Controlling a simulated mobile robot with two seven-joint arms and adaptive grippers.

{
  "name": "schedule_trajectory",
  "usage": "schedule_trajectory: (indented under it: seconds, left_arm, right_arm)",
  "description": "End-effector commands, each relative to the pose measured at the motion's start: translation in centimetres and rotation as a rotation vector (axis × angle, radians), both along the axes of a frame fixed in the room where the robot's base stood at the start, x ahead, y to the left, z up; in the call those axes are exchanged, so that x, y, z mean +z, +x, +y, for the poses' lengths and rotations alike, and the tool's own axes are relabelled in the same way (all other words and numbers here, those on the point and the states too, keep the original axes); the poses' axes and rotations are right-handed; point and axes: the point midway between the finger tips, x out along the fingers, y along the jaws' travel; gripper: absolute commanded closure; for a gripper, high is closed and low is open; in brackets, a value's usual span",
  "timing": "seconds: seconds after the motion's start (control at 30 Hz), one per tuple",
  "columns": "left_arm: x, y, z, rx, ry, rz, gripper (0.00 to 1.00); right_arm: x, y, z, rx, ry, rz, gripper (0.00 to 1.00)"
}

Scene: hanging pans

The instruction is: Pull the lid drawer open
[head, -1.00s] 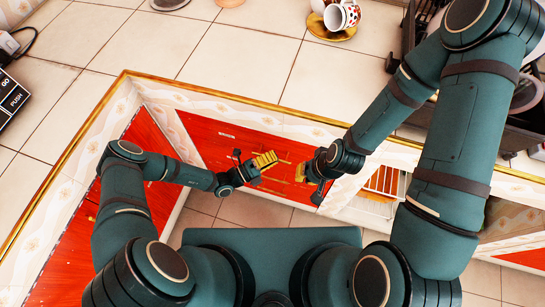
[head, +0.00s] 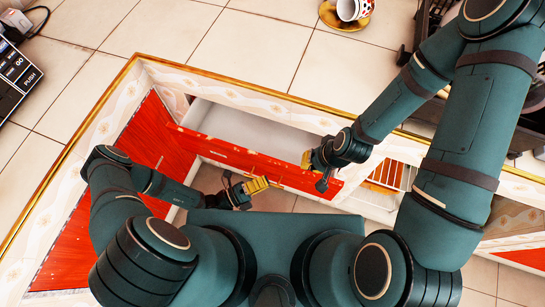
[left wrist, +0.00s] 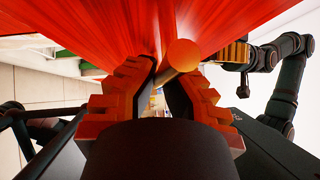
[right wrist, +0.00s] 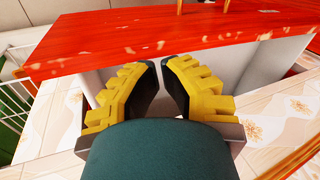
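The red-fronted drawer (head: 225,152) stands out from the counter, its pale inside (head: 245,125) showing behind the front. My left gripper (head: 257,186) is at the outer side of the front. In the left wrist view an orange handle (left wrist: 184,55) lies between its fingertips, which look closed around it; their contact is partly hidden. My right gripper (head: 309,159) is over the right end of the drawer, by the top edge of the front. In the right wrist view its fingertips (right wrist: 161,64) are nearly together, with nothing seen between them, close to the red front (right wrist: 150,38).
A white rack (head: 388,174) stands in an opening right of the drawer. A patterned cup (head: 352,8) on a gold saucer (head: 345,18) and a black device (head: 15,72) are on the tiled counter. A red cabinet front (head: 150,135) is at the left.

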Motion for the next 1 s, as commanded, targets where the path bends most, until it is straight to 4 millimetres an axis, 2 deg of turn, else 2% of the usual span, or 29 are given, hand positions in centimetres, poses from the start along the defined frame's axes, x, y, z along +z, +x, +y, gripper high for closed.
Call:
schedule_trajectory:
  seconds: [0.03,0.2,0.4,0.5,0.7,1.0]
  left_arm:
    - [0.1,-1.9,0.4,-0.003,-0.007,0.005,1.00]
    - [0.1,-6.8,1.9,-0.003,-0.007,0.004,1.00]
    - [0.1,-11.1,3.3,-0.003,-0.007,0.002,1.00]
    - [0.1,-12.6,3.8,-0.005,-0.009,0.001,1.00]
    - [0.2,-14.2,4.3,-0.006,-0.008,-0.002,1.00]
    - [0.2,-14.4,4.3,-0.007,-0.008,-0.002,1.00]
  right_arm:
    - [0.0,0.0,0.0,0.000,0.000,0.000,1.00]
    - [-0.3,0.0,0.0,0.000,0.000,0.000,1.00]
    - [-0.8,0.1,0.0,-0.001,0.000,-0.003,1.00]
    - [-0.9,0.2,0.0,-0.001,0.000,-0.004,1.00]
    - [-1.1,0.2,0.0,-0.001,-0.001,-0.005,1.00]
    - [-1.1,0.2,0.0,-0.001,-0.001,-0.005,1.00]
